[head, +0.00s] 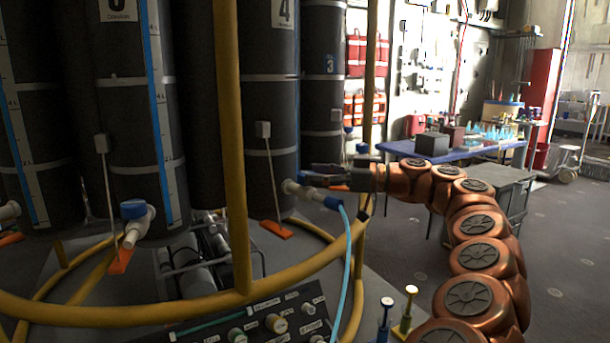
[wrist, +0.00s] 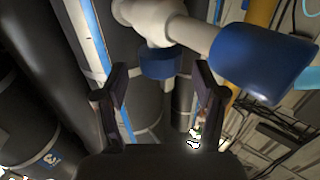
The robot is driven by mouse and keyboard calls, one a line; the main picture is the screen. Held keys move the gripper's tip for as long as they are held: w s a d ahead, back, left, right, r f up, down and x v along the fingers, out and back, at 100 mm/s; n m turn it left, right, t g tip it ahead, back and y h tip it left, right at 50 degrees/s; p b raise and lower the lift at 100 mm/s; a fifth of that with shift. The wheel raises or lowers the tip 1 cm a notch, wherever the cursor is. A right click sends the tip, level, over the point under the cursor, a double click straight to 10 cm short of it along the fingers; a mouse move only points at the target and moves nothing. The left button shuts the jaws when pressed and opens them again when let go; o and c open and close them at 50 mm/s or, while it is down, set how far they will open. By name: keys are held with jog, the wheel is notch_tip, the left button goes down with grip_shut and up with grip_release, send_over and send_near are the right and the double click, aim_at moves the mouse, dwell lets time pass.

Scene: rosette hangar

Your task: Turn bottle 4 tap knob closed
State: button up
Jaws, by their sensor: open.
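Bottle 4 (head: 255,110) is a tall dark cylinder with a "4" label at its top. Its white tap (head: 290,188) sticks out low on the right and ends in a blue connector with a light blue hose (head: 347,255). My gripper (head: 316,179) is at this tap, coming from the right. In the wrist view, the blue tap knob (wrist: 160,62) sits between the tips of my open gripper (wrist: 161,75), with a gap on both sides. The white tap body (wrist: 150,18) and blue connector (wrist: 260,58) show above and right.
A yellow rail (head: 232,150) with uprights rings the bottles. A neighbouring bottle has its own blue-knobbed tap (head: 134,213) at left. A control panel (head: 265,318) lies in front. A blue-topped table (head: 450,153) stands behind my arm, with open floor to the right.

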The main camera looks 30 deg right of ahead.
jog(key=shift+x, duration=1.5)
jog(key=shift+s, duration=0.1)
jog(key=c, duration=1.2)
